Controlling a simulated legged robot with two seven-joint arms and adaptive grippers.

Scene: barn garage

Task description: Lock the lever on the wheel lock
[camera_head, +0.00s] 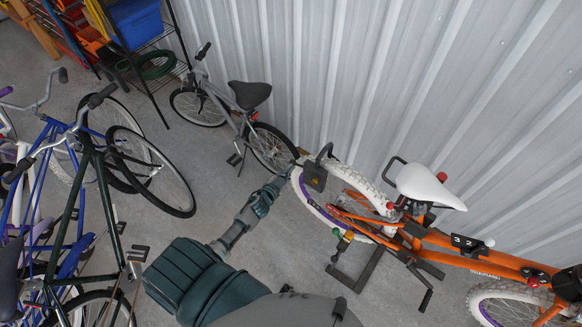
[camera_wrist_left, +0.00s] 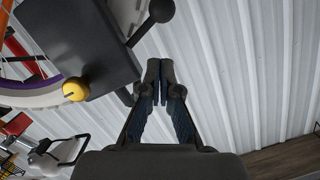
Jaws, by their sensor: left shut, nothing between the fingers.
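The wheel lock (camera_head: 315,177) is a dark grey box at the white tyre of the orange bicycle, with a dark curved bar above it. In the left wrist view the lock (camera_wrist_left: 85,45) fills the upper left, with a yellow round knob (camera_wrist_left: 75,90) on its face. A black ball-ended lever (camera_wrist_left: 161,11) sticks out from its upper right corner. My left gripper (camera_head: 288,171) is beside the lock's left side. In the left wrist view its fingers (camera_wrist_left: 160,78) are together and empty, apart from the ball end. My right gripper is not in view.
The orange bicycle (camera_head: 478,258) with a white saddle (camera_head: 430,187) stands along the corrugated wall (camera_head: 440,80). A grey bicycle (camera_head: 235,110) leans near the wall. Several bicycles crowd the left. Bare concrete floor (camera_head: 210,190) lies between them.

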